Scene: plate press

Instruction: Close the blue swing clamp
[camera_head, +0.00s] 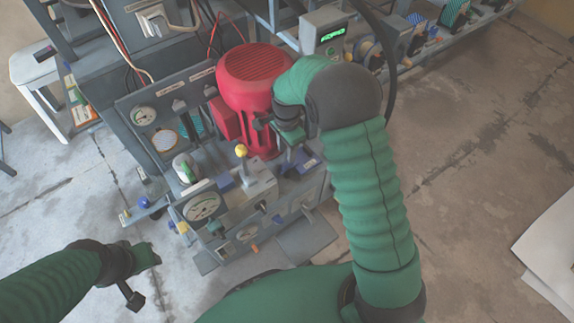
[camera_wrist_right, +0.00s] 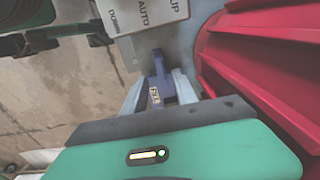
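The blue swing clamp (camera_wrist_right: 158,90) shows in the right wrist view as a blue-purple piece with a small label, upright between the two pale fingers of my right gripper (camera_wrist_right: 160,90). The fingers lie on either side of it and look open; contact is hard to tell. In the head view my right gripper (camera_head: 298,150) is low beside the red motor, partly hidden by my green arm, with a bit of blue (camera_head: 306,165) next to it. My left gripper (camera_head: 142,275) is at lower left, away from the machine, its fingers unclear.
The red motor housing (camera_head: 254,75) stands close beside the right gripper and fills the right of the wrist view (camera_wrist_right: 270,60). A panel marked UP, AUTO, DOWN (camera_wrist_right: 143,18) lies just beyond. Gauges (camera_head: 203,206) and a yellow-knobbed lever (camera_head: 241,152) are to the left.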

